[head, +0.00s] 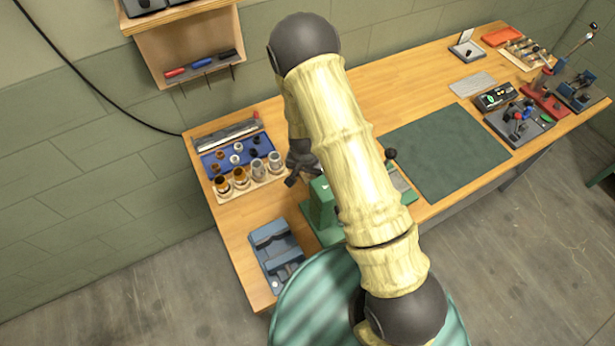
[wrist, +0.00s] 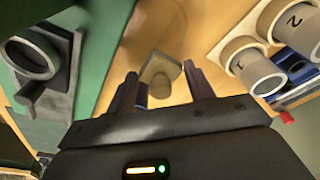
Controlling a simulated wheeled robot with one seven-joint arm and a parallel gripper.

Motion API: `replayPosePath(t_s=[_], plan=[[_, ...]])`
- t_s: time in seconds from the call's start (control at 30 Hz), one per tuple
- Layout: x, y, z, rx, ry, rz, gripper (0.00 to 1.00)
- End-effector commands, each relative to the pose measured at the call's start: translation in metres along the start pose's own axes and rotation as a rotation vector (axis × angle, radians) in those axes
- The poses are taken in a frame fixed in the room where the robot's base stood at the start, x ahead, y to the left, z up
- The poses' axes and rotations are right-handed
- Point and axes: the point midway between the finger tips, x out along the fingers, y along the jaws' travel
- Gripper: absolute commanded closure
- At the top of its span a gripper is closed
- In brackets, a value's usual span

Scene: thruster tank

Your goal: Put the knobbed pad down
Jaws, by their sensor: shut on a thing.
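In the wrist view, my gripper (wrist: 160,88) has its two dark fingers on either side of the knobbed pad (wrist: 162,70), a small olive-grey block with a rounded knob. It is shut on the pad, over bare wooden bench. How far the pad is above the wood, I cannot tell. In the head view, my gripper (head: 303,172) is between the cup rack and the green fixture, partly behind my arm. The pad cannot be made out there.
A rack of numbered cups (head: 240,184) stands left of my gripper, with a blue parts tray (head: 213,170) behind. A green fixture (head: 321,207) is close on the right. A blue-grey holder (head: 273,254) sits in front. The green mat (head: 450,150) is clear.

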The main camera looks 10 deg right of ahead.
Motion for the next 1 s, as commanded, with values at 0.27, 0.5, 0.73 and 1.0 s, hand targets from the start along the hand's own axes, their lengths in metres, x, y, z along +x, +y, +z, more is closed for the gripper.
replayPosePath(t_s=[0.27,0.5,0.73,1.0], plan=[[0.027,0.001,0.004,0.001,-0.001,0.001,0.69],[0.028,0.000,0.004,0.001,0.000,0.000,0.69],[0.030,0.000,0.005,0.001,-0.001,0.000,0.28],[0.030,0.000,0.004,0.001,-0.001,0.000,0.26]])
